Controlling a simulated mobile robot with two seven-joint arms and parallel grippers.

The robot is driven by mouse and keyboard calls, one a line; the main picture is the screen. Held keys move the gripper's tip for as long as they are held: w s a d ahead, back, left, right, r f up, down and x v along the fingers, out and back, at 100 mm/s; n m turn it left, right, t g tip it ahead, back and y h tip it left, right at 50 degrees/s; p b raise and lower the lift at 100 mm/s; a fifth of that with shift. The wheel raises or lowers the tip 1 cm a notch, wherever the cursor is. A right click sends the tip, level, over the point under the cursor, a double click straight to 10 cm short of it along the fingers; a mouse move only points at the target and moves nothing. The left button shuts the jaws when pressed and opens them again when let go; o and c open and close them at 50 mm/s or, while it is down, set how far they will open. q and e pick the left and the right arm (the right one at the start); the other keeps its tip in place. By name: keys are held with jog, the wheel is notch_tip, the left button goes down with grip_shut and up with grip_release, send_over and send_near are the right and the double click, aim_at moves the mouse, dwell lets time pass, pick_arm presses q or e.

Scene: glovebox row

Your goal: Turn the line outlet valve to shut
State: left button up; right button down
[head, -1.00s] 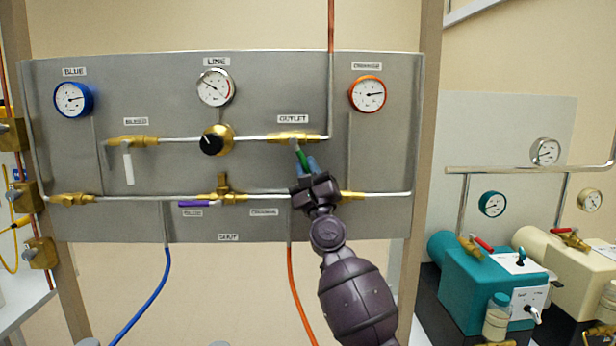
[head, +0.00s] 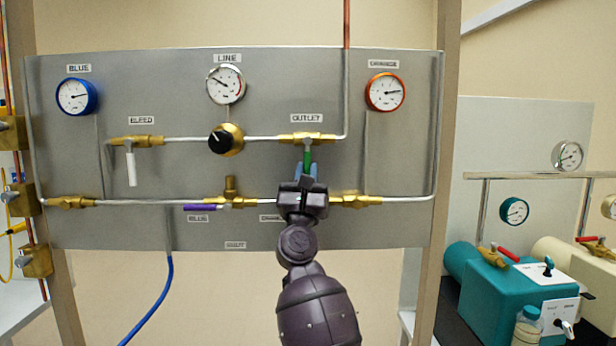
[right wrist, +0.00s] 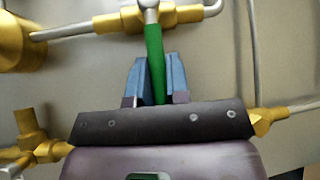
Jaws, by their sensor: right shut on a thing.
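The outlet valve is a brass body (head: 307,137) on the upper pipe, under the OUTLET label (head: 307,118). Its green lever (head: 307,158) hangs straight down, square to the pipe; the lever also shows in the right wrist view (right wrist: 154,55), nearly upright there. My right gripper (head: 307,172) is shut on the lever, with its blue fingers on both sides of it. The fingers also show in the right wrist view (right wrist: 156,72). The lever's lower end is hidden between them. My left gripper is not in view.
The white bleed lever (head: 131,168) hangs down at left. A black-and-brass regulator knob (head: 226,139) sits left of the outlet valve, below the line gauge (head: 226,84). The purple lever (head: 200,207) lies along the lower pipe. My arm hides the orange valve's lever.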

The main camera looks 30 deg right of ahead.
jog(key=c, duration=1.1)
grip_release()
jog(key=shift+a, duration=0.1)
jog(key=shift+f, duration=0.2)
jog(key=b+v, duration=0.1)
jog(key=v, duration=0.9)
jog(key=shift+s+a, duration=0.2)
